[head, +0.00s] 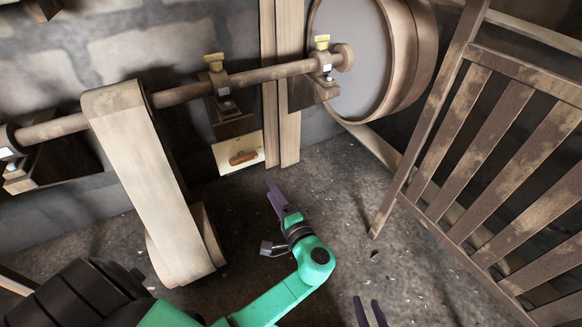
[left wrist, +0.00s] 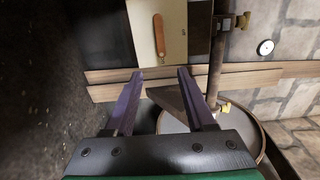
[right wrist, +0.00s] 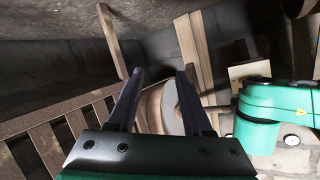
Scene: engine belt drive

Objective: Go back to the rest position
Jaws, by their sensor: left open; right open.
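My left gripper (head: 275,197) is in the middle of the head view, above the floor and in front of the cream panel with a brown handle (head: 243,158). Its purple fingers (left wrist: 158,98) stand apart with nothing between them in the left wrist view. The panel (left wrist: 172,30) shows beyond the fingertips there, and the gripper is apart from it. My right gripper (head: 371,308) shows only its fingertips at the bottom edge of the head view. In the right wrist view its fingers (right wrist: 163,95) are spread and empty.
A shaft (head: 180,94) runs along the wall with a wide belt (head: 140,165) at left and a large wheel (head: 352,50) at the back. A slatted wooden fence (head: 490,140) stands at right. Bare floor (head: 330,200) lies between.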

